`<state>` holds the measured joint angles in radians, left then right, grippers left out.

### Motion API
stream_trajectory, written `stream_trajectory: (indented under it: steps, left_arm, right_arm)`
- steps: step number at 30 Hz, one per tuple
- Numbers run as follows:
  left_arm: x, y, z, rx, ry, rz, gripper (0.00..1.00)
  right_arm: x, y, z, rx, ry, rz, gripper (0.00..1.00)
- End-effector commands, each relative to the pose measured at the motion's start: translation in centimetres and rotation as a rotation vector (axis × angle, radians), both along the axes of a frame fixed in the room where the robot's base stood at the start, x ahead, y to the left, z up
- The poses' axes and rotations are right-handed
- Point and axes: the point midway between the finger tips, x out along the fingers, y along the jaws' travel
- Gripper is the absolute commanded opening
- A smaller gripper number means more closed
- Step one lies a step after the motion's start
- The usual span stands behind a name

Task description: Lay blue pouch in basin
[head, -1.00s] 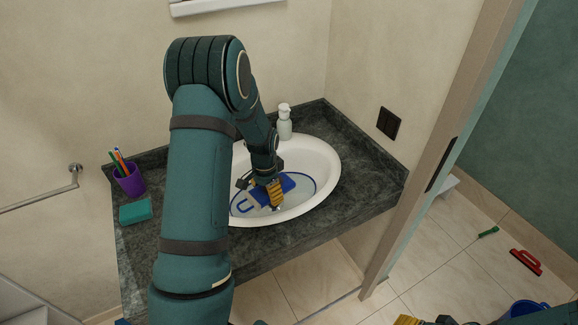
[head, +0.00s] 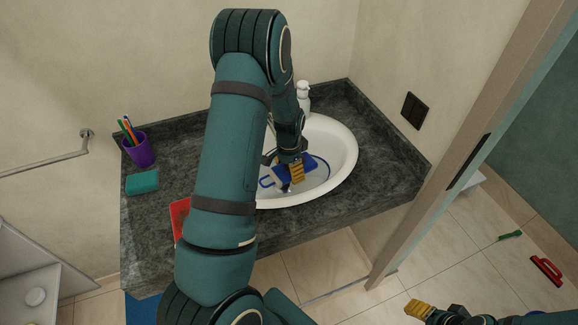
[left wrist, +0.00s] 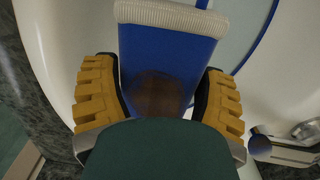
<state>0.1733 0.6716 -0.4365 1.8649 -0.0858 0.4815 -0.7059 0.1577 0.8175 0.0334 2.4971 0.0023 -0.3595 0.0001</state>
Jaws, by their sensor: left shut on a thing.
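The blue pouch (head: 308,162) is over the inside of the white oval basin (head: 346,147) in the counter. In the left wrist view the pouch (left wrist: 165,55) is a flat blue piece with a ribbed cream band at its top. My left gripper (head: 291,174) is shut on it, one yellow finger on each side; my green palm hides its near end. I cannot tell whether the pouch touches the basin floor. My right gripper (head: 420,309) is at the bottom right, away from the basin, its jaws unclear.
A blue-edged oval with a loop (head: 267,183) shows inside the basin. A white soap bottle (head: 303,97) stands behind it. A purple cup (head: 140,151) with pens, a teal block (head: 142,183) and a red item (head: 179,217) are on the left counter. A door frame (head: 455,150) stands right.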

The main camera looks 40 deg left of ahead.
Motion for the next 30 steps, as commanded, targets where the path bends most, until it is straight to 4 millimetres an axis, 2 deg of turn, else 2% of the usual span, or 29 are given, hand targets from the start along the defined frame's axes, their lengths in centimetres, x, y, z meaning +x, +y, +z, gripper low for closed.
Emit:
stream_trajectory:
  steps: [1,21,25,26,30]
  left_arm:
    - [0.0,0.0,-0.7,0.0,0.0,0.001,0.39]
    - [0.0,0.1,-6.8,0.0,0.0,0.002,0.39]
    - [0.0,0.0,-7.7,0.0,0.0,0.001,0.39]
    - [0.0,0.0,-7.8,0.0,0.0,0.001,0.34]
    - [-0.1,0.0,-8.4,-0.001,0.001,0.001,0.34]
  right_arm:
    - [0.0,0.0,-0.6,0.0,0.0,-0.001,0.56]
    - [0.1,0.2,-5.5,-0.009,0.001,-0.002,0.56]
    - [0.1,0.3,-6.3,-0.011,0.002,-0.003,0.56]
    - [0.1,0.3,-6.5,-0.011,0.002,-0.002,0.56]
    - [0.1,0.3,-6.9,-0.012,0.002,-0.003,0.56]
